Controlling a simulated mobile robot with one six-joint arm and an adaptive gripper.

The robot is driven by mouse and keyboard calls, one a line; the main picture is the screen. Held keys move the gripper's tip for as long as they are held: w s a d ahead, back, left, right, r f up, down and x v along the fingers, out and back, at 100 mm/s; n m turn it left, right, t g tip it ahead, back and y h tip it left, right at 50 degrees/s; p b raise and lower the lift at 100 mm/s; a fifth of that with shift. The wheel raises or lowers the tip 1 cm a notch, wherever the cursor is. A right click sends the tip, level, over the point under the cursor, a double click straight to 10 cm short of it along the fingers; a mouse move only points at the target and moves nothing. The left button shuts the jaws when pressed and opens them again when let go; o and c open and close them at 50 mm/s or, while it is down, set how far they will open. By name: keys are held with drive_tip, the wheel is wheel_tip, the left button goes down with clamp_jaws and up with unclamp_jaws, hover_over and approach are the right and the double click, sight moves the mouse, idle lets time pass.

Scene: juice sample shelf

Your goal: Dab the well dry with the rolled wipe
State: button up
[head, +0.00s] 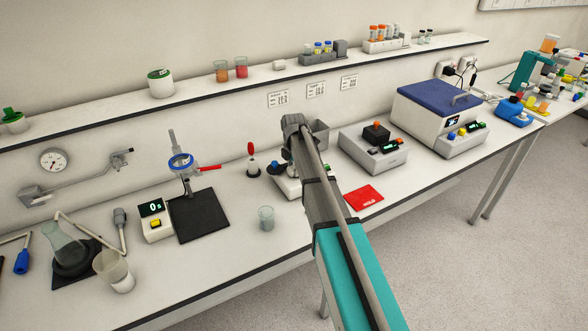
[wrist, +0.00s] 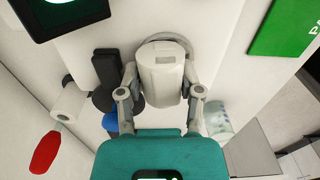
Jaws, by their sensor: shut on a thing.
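My gripper (wrist: 160,86) shows in the wrist view, its two grey fingers closed on the sides of a pale, rounded piece, which appears to be the rolled wipe (wrist: 161,78). The piece covers the middle of a grey curved rim (wrist: 160,37) on a white instrument. The well is hidden, so I cannot tell whether the wipe touches it. In the head view, my arm hides most of the white instrument (head: 287,186), and the fingers and wipe cannot be made out there.
A red-bulbed dropper (head: 251,158) stands left of the instrument. A small glass beaker (head: 266,218) is in front, and a red card (head: 363,198) lies to the right. A grey device with a black block (head: 376,133) stands further right.

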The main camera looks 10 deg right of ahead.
drive_tip(key=shift+s+d, duration=0.25)
drive_tip(key=shift+s, duration=0.4)
drive_tip(key=shift+w+a, duration=0.15)
drive_tip(key=shift+w, duration=0.25)
idle(0.8)
drive_tip(key=shift+r, duration=0.1)
drive_tip(key=shift+r+p, duration=0.15)
drive_tip(key=shift+p, duration=0.2)
wheel_tip(320, 180, up, 8)
drive_tip(key=p, duration=0.7)
drive_tip(key=shift+f, duration=0.25)
drive_tip(key=shift+f, duration=0.15)
wheel_tip(320, 180, down, 4)
drive_tip(key=b, duration=0.3)
drive_tip(key=shift+r, duration=0.2)
